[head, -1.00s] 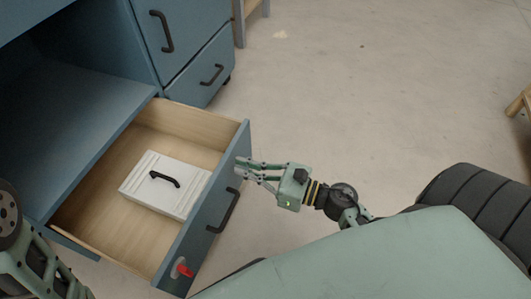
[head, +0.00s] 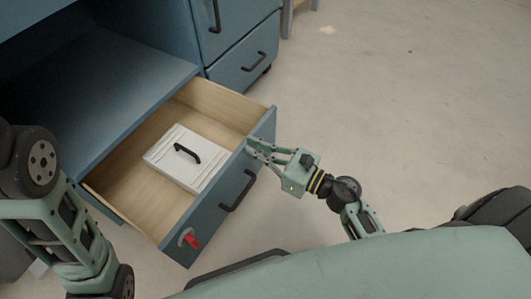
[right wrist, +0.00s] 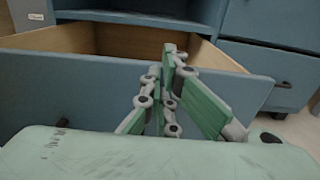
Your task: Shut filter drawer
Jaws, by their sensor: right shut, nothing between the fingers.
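The filter drawer (head: 225,195) is open, pulled out of the blue cabinet. It has a blue front with a black handle (head: 238,191) and pale wooden sides. A white filter box (head: 190,158) with a black grip lies inside it. My right gripper (head: 250,146) is shut and empty, its fingertips at the outer face of the drawer front, right of the handle; they seem to touch it. In the right wrist view the fingers (right wrist: 172,75) are together against the blue front (right wrist: 80,85). My left arm shows at the left, but its gripper is out of view.
The concrete floor to the right is clear.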

